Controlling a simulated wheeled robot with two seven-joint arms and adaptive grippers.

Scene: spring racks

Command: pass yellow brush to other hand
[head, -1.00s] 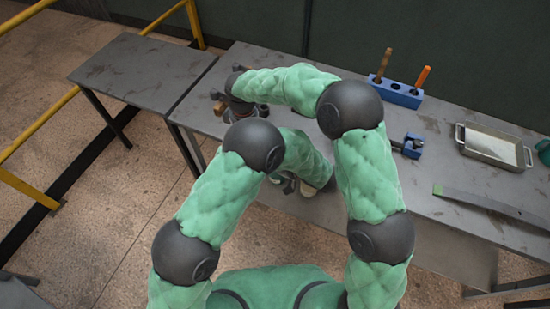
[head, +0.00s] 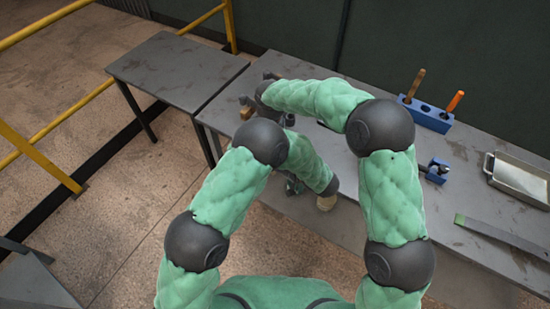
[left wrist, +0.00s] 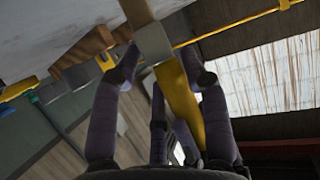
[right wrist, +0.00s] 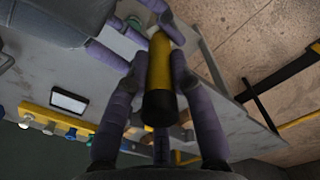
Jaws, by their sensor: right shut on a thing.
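The yellow brush (right wrist: 159,72) has a yellow handle with a black end and is held between the fingers of my right gripper (right wrist: 160,68). In the left wrist view, its yellow handle (left wrist: 179,100), grey metal band and pale brown upper part pass between the fingers of my left gripper (left wrist: 163,72). The left fingers stand on either side of the brush near the band, apart, with a gap on the right. In the head view both grippers and the brush are largely hidden behind my forearms.
A grey workbench (head: 463,180) carries a blue holder (head: 425,114) with upright handles, a small blue clamp-like item (head: 437,172) and a metal tray (head: 520,179). A lower side table (head: 175,67) and yellow railings (head: 40,150) stand at left. Wooden pieces (left wrist: 85,46) show near the left gripper.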

